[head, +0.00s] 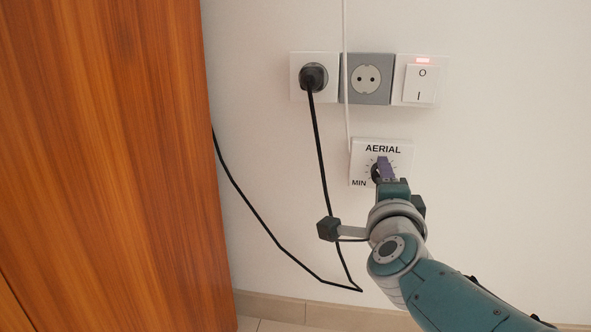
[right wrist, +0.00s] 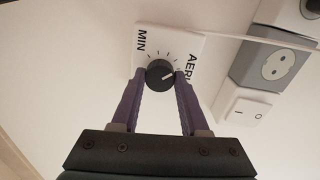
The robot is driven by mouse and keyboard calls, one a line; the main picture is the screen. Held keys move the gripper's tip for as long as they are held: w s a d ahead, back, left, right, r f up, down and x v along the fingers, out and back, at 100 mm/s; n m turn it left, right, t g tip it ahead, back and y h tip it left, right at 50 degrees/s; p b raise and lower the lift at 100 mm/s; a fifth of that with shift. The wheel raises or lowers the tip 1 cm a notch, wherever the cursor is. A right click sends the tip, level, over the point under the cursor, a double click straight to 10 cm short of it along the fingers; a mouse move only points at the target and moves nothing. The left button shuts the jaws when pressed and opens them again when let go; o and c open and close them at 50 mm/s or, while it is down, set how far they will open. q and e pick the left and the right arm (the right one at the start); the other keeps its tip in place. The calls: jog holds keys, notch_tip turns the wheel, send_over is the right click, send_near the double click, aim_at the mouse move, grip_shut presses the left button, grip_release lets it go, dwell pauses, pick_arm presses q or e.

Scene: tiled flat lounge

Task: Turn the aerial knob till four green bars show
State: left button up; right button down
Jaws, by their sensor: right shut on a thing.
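The white aerial plate (head: 360,160) is on the wall, marked AERIAL and MIN, and shows in the right wrist view (right wrist: 190,47). Its round black knob (right wrist: 159,75) sits amid short dial marks; in the head view the knob (head: 376,173) is partly hidden by my fingers. My right gripper (right wrist: 159,78) is shut on the knob, one purple finger on each side; it also shows in the head view (head: 384,168). The knob's white pointer line points to the right in the right wrist view, towards the AERIAL lettering. No green bars show in either view. My left gripper is out of view.
Above the plate are a socket with a black plug (head: 313,77), an empty grey socket (head: 366,79) and a switch (head: 420,83) with a red light. A black cable (head: 323,180) hangs left of my right arm. A wooden cabinet (head: 110,160) stands left.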

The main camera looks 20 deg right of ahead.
jog(key=shift+n, duration=0.5)
jog(key=shift+c, duration=2)
grip_release()
jog(key=p+v, duration=0.5)
jog(key=v, duration=0.5)
jog(key=shift+w+p, duration=0.1)
jog(key=shift+p, duration=0.2)
